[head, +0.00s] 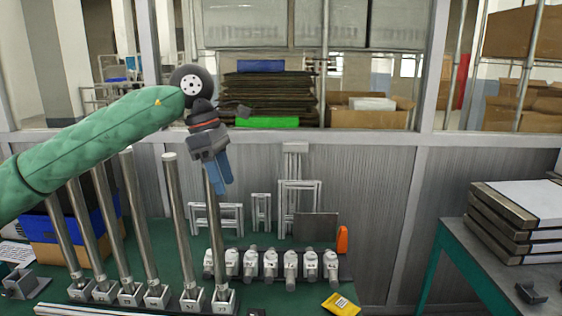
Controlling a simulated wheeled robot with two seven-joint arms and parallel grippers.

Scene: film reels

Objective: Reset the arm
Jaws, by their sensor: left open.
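My left arm, in a green sleeve, comes in from the left and bends down at the wrist. Its left gripper (221,182) has blue fingers pointing down. It is open, with nothing seen between the fingers. In the picture it overlaps the upper end of the rightmost metal post (215,240); I cannot tell how far apart they are. My right gripper is not in view. No film reel can be made out clearly.
Several upright metal posts (135,225) stand in square bases on the green table (280,297). A row of white-and-grey fittings (270,264) and a yellow packet (341,304) lie right of them. Black-edged boxes (515,220) are stacked on a side table (470,245).

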